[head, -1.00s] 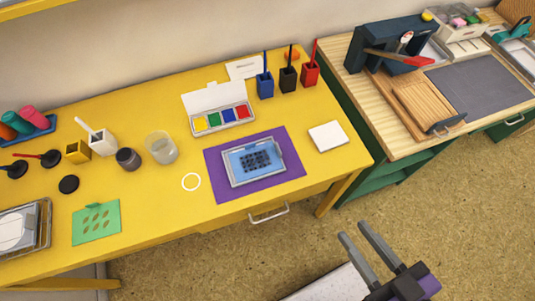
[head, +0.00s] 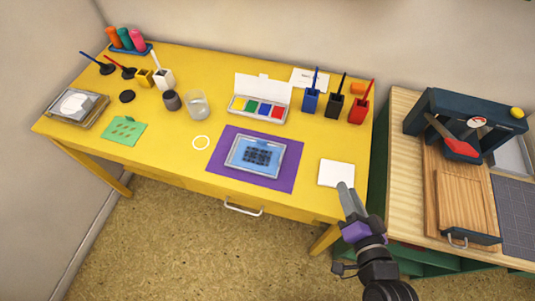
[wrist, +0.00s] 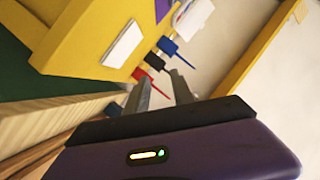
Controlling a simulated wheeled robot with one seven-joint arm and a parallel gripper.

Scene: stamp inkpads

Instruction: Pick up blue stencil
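The blue stencil (head: 250,163), a blue sheet with a dark cut-out-like pattern, lies in a grey-rimmed frame or tray (head: 230,159) on a purple mat (head: 220,166) at the middle front of the yellow table. My gripper (head: 347,187) is at the table's front right, near the white square pad and well to the right of the blue stencil. In the wrist view my gripper (wrist: 160,84) has its two fingers apart with nothing between them. The blue stencil cannot be made out in the wrist view.
A white pad (head: 336,173) lies right of the mat. Blue (head: 310,100), black (head: 333,106) and red (head: 358,111) brush pots stand behind it. A paint box (head: 260,108) is behind the mat. A green stencil (head: 124,131) lies left. A wooden counter (head: 400,175) stands right.

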